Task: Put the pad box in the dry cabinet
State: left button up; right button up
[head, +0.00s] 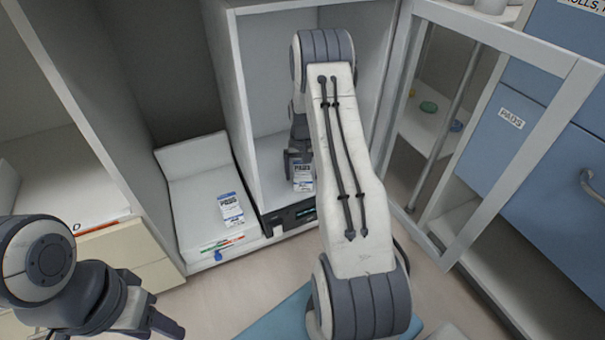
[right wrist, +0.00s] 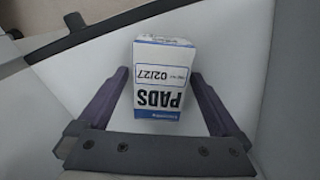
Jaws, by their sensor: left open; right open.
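A white and blue pad box (head: 303,176) marked PADS stands on the floor of the open dry cabinet (head: 262,110), near its front edge. My right arm reaches into the cabinet. My right gripper (head: 298,158) is open at the box. In the right wrist view the box (right wrist: 163,85) sits between the two spread fingers of that gripper (right wrist: 160,78), with gaps visible on both sides. The box reads 02/27. My left gripper (head: 163,317) is open and empty at the lower left, away from the cabinet.
The cabinet's framed door (head: 400,110) stands open to the right. Blue drawers (head: 540,140) are further right. A black panel (head: 290,217) is under the cabinet opening.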

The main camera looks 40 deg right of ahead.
aim_at(303, 171)
notch_tip(303, 171, up, 7)
jog(key=p, duration=0.4)
jog(key=shift+r, duration=0.2)
